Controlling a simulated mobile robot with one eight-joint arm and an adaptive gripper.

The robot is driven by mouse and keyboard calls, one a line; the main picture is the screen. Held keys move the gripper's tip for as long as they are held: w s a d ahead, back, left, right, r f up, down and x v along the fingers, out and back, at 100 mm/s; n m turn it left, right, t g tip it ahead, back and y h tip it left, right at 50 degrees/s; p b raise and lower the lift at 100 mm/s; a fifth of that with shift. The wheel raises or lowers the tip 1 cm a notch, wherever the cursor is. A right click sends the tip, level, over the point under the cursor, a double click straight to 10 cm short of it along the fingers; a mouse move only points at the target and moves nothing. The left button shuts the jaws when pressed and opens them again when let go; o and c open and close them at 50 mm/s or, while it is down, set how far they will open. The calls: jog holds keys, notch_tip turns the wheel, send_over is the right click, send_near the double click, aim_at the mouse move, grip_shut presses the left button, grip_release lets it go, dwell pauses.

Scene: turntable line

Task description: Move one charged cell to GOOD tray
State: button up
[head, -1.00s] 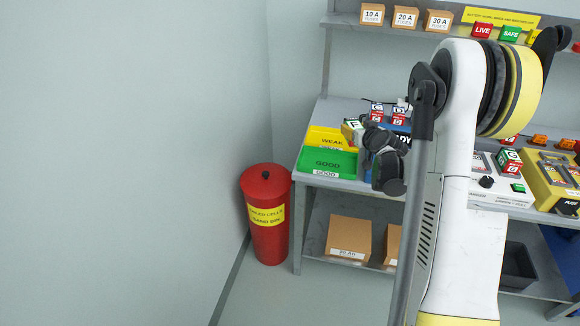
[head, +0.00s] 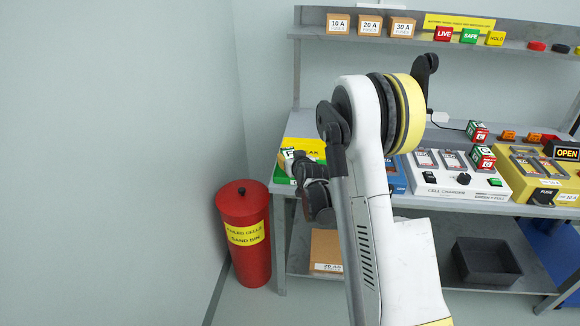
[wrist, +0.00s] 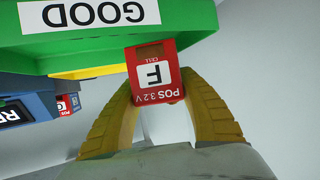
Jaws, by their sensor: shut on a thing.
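My gripper (wrist: 158,88) is shut on a cell (wrist: 152,72); its yellow fingers hold both sides. In the wrist view the cell shows a red end reading POS 3.2V with a white F label. In the head view the held cell (head: 286,158) shows a white and green face with an F, at the left of the table. The green GOOD tray (wrist: 120,40) lies right by the cell in the wrist view, and its wall overlaps the cell's edge. In the head view my arm hides most of the GOOD tray (head: 282,179). Contact between cell and tray cannot be told.
The yellow WEAK tray (head: 305,148) stands behind the GOOD tray. A white cell charger (head: 455,176) with cells is to the right, then a yellow fuse unit (head: 545,178). A red failed-cells bin (head: 245,235) stands left of the table. A shelf (head: 350,38) runs above.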

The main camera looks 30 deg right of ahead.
notch_tip(320, 180, down, 3)
jog(key=shift+w+r+b, duration=0.1)
jog(key=shift+r+b, duration=0.1)
jog(key=shift+b, duration=0.3)
jog(key=shift+r, duration=0.15)
jog(key=o, duration=1.4)
jog(key=shift+c, duration=0.2)
